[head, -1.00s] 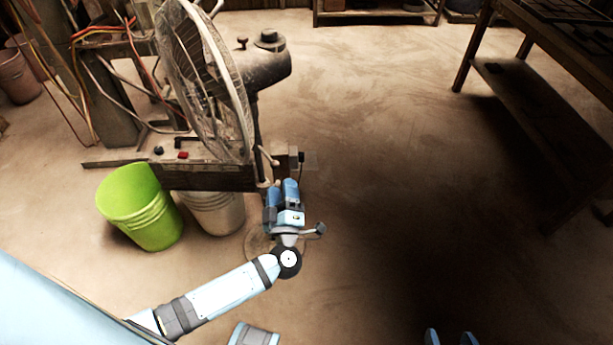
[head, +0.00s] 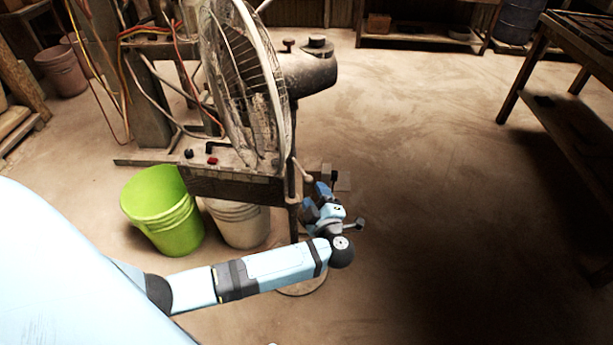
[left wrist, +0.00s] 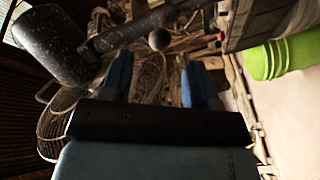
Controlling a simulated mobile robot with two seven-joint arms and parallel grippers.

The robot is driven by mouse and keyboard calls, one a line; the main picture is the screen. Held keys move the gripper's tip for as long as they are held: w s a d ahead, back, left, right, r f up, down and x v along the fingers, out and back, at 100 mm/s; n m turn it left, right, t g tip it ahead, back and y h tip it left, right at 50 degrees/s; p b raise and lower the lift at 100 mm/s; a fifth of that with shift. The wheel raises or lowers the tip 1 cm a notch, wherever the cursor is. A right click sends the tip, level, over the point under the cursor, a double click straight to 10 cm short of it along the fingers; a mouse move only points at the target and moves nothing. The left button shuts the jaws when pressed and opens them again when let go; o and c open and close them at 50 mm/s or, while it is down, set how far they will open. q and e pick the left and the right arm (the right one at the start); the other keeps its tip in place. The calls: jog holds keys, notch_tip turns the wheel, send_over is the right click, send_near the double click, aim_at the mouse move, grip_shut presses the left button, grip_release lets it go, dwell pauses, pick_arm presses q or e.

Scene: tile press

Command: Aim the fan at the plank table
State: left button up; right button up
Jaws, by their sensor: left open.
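The fan (head: 308,72) stands on a pole at centre left in the head view, its wire cage facing left, away from the plank table (head: 570,105) at the right. A short handle with a round tip (head: 305,174) sticks out from the pole below the fan head. My left gripper (head: 322,190) is open and empty beside the pole, just below and right of that tip. In the left wrist view, the fingers (left wrist: 157,78) stand apart, with a dark rod ending in a ball (left wrist: 158,40) beyond them. The fan's motor housing (left wrist: 50,45) shows at upper left. My right gripper is out of view.
A green bucket (head: 165,212) and a pale bucket (head: 238,222) stand left of the pole. The floor between the fan and the table is clear.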

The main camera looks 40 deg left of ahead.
aim_at(309, 181)
pick_arm(q)
jog(key=b+x, duration=0.1)
jog(key=x, duration=0.7)
jog(key=shift+w+a, duration=0.15)
grip_shut()
